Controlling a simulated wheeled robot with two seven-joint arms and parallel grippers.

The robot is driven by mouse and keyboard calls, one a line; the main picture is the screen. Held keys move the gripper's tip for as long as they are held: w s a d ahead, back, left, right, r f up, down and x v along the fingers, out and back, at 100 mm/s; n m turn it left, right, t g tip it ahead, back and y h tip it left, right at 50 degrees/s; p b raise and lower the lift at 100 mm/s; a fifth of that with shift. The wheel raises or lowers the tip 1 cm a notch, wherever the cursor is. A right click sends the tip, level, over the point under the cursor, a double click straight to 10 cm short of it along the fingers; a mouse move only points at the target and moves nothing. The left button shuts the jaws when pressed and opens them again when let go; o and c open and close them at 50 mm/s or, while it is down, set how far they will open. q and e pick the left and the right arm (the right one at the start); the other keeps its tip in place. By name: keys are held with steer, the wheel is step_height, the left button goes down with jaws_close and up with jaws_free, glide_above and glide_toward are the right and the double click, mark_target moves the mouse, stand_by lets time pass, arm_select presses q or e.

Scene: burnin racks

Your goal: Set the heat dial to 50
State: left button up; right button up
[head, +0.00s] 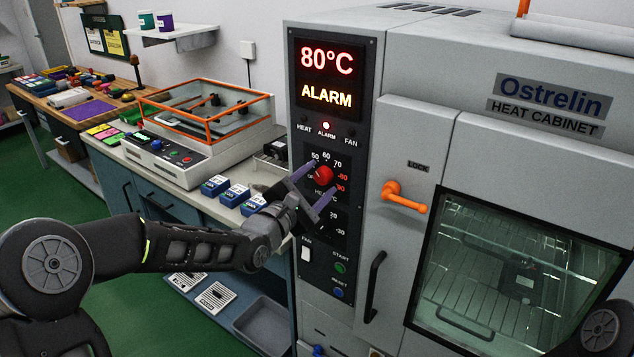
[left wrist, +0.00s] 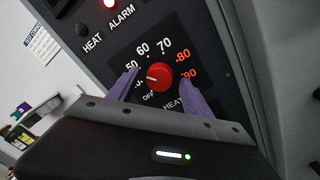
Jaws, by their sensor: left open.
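The red heat dial (head: 324,175) sits on the black control panel (head: 300,215) of the heat cabinet, ringed by numbers. In the left wrist view the dial (left wrist: 159,76) carries a small white mark on its left side, pointing roughly toward the partly hidden number below 50; the exact setting is hard to read. The display (head: 327,75) reads 80°C and ALARM. My left gripper (head: 322,181) is open in front of the panel, its two purple fingers on either side of the dial. I cannot tell whether they touch it. My right gripper is not in view.
A red alarm lamp (head: 326,126) glows above the dial. A white fan switch (head: 306,249) and start and reset buttons are below. The orange lock handle (head: 404,196) and cabinet door are to the right. A bench with an orange-framed machine (head: 205,115) stands left.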

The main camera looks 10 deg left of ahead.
arm_select(q)
steer(key=shift+s, duration=0.1)
steer(key=b+v, duration=0.1)
steer(key=v, duration=0.6)
steer(key=shift+s+a, duration=0.15)
steer(key=shift+s, duration=0.15)
